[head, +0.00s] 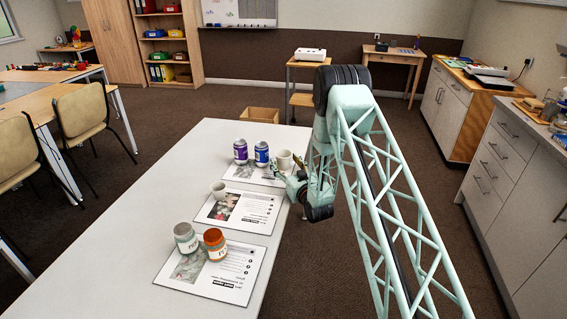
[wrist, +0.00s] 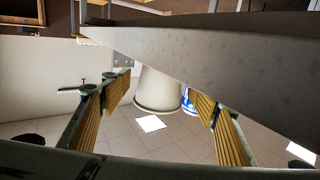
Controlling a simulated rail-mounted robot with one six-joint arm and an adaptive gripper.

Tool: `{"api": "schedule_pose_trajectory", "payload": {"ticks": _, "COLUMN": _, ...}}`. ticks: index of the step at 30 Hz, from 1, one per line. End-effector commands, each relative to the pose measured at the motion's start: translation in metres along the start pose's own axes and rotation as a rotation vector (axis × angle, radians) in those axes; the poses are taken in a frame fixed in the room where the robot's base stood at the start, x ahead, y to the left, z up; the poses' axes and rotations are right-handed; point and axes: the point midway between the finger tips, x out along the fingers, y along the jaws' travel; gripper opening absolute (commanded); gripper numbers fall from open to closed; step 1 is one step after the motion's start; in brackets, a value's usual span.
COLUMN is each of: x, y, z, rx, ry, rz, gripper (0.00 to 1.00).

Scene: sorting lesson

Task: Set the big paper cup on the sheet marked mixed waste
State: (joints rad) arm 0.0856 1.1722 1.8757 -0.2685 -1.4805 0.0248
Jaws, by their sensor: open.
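A white paper cup (head: 285,159), seemingly the bigger of two, stands at the right of the far sheet (head: 236,173). My gripper (head: 287,169) is open beside it, at the table's right edge. In the wrist view the cup (wrist: 158,90) shows between the two open fingers (wrist: 162,98), with visible gaps to both. The near sheet (head: 225,289) holds a grey jar (head: 186,238) and an orange jar (head: 215,244). The sheets' titles are too small to read surely.
A purple can (head: 240,151) and a blue can (head: 262,153) stand on the far sheet, left of the cup. The blue can (wrist: 188,100) shows close to the right finger in the wrist view. The left of the white table (head: 130,210) is clear.

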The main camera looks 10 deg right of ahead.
Motion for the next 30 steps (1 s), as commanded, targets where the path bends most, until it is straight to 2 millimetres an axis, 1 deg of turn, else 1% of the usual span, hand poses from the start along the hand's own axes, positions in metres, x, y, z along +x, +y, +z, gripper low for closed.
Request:
{"api": "schedule_pose_trajectory", "payload": {"ticks": 7, "x": -0.0001, "y": 0.0001, "z": 0.0001, "rx": 0.0, "ry": 0.0, "rz": 0.0, "gripper": 0.55}}
{"api": "schedule_pose_trajectory", "payload": {"ticks": 8, "x": -0.0001, "y": 0.0001, "z": 0.0001, "rx": 0.0, "ry": 0.0, "rz": 0.0, "gripper": 0.53}}
{"api": "schedule_pose_trajectory", "payload": {"ticks": 14, "x": -0.0002, "y": 0.0001, "z": 0.0001, "rx": 0.0, "ry": 0.0, "rz": 0.0, "gripper": 0.35}}
{"api": "schedule_pose_trajectory", "payload": {"ticks": 26, "x": -0.0002, "y": 0.0001, "z": -0.0003, "rx": 0.0, "ry": 0.0, "rz": 0.0, "gripper": 0.33}}
{"api": "schedule_pose_trajectory", "payload": {"ticks": 30, "x": -0.0001, "y": 0.0001, "z": -0.0035, "rx": 0.0, "ry": 0.0, "rz": 0.0, "gripper": 0.33}}
